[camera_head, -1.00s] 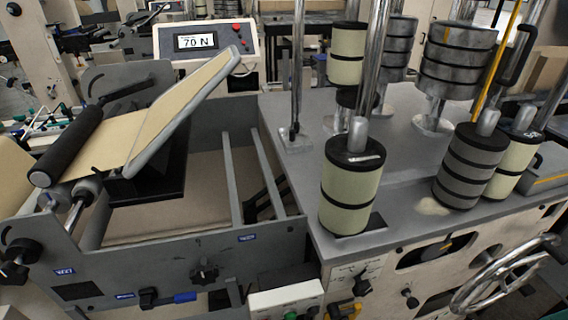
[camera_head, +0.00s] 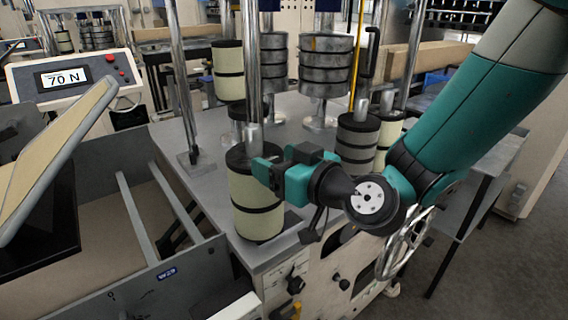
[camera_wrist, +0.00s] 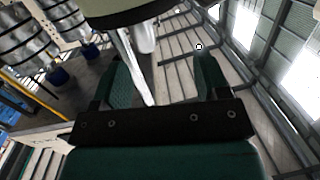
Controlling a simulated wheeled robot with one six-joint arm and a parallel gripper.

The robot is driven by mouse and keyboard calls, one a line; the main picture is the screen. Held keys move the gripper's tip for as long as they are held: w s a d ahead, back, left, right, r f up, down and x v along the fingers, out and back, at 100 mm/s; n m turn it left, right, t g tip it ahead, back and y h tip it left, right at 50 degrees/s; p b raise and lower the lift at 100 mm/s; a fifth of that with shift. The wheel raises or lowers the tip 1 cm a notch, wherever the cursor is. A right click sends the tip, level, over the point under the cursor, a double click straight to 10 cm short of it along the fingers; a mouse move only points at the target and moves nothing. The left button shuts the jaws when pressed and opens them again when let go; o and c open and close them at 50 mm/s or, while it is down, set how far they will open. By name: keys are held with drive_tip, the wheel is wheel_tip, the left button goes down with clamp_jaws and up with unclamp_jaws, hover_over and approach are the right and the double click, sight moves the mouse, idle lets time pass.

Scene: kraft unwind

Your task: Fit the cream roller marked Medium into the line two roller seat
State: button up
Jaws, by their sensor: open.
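A cream roller with black bands (camera_head: 256,205) stands upright on the front corner of the grey deck, its metal shaft end up. Two more cream rollers are in the head view: one behind (camera_head: 229,85), one at the right (camera_head: 389,133), partly hidden by the grey roller (camera_head: 357,138). No Medium marking is readable. My gripper (camera_head: 268,172) is at the front roller's upper right side; contact cannot be told. In the wrist view my gripper (camera_wrist: 160,65) has its fingers apart, with a cream roller (camera_wrist: 125,12) beyond them at the top. I cannot identify the line two seat.
A grey-walled frame with two crossbars (camera_head: 138,220) and a blue tag (camera_head: 166,273) lies left of the deck (camera_head: 200,165). A tilted cream panel (camera_head: 55,150) and a 70 N display (camera_head: 65,78) are at left. Metal posts, banded metal stacks (camera_head: 325,65) and a handwheel (camera_head: 400,250) crowd the right.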

sight(258, 141)
drive_tip(key=shift+m+t+h, duration=0.5)
drive_tip(key=shift+t, duration=0.4)
drive_tip(key=w+p, duration=0.2)
drive_tip(key=w+a+p, duration=0.1)
drive_tip(key=w+p, duration=0.2)
drive_tip(key=shift+a+r, duration=0.1)
drive_tip(key=shift+a, duration=0.1)
drive_tip(key=p+x, duration=0.4)
drive_tip(key=p, duration=0.3)
drive_tip(key=shift+w+a, duration=0.25)
drive_tip(key=shift+w, duration=0.05)
drive_tip(key=shift+w+a+f+p, duration=0.3)
drive_tip(key=shift+w+p, duration=0.1)
drive_tip(key=shift+p, duration=0.55)
clamp_jaws()
